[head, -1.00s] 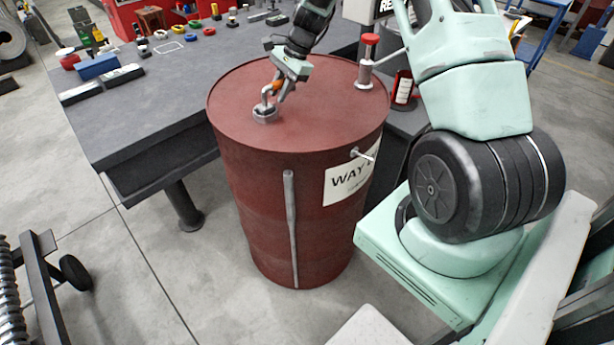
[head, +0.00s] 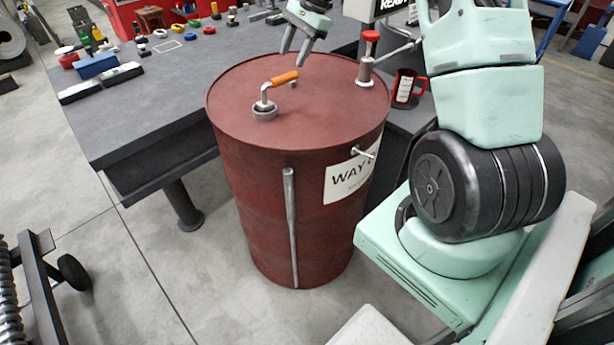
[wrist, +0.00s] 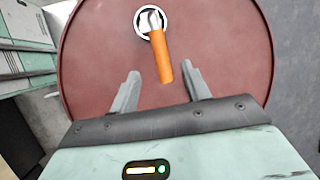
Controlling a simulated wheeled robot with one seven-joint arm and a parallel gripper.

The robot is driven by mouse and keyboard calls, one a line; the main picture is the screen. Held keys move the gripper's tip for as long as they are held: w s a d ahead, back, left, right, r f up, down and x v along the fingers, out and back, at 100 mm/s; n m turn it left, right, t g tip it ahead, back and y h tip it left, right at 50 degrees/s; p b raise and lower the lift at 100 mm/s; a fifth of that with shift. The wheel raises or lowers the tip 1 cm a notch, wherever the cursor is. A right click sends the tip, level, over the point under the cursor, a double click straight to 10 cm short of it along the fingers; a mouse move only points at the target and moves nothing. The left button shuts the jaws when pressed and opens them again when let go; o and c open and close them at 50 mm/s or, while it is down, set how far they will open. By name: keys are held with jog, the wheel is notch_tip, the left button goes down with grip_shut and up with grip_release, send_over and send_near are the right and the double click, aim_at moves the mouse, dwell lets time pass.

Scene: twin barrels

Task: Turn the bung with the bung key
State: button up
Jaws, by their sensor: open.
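The bung key, with an orange grip (head: 284,77) and a bent metal shank, stands in the bung (head: 264,110) on top of the red barrel (head: 330,110). Its grip points toward the back right in the head view. In the wrist view the orange grip (wrist: 162,60) runs down from the bung's ring (wrist: 150,20) toward the gap between my fingers.
A red-topped metal fitting (head: 367,62) stands at the barrel's right rim. A dark workbench (head: 150,110) with several small items lies behind and left.

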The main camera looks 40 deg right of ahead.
jog(key=w+a+r+p+v, duration=0.1)
jog(key=a+p+v, duration=0.1)
jog(key=p+v, duration=0.5)
jog(key=v, duration=0.6)
jog(key=shift+a, duration=0.25)
jog(key=shift+w+r, duration=0.1)
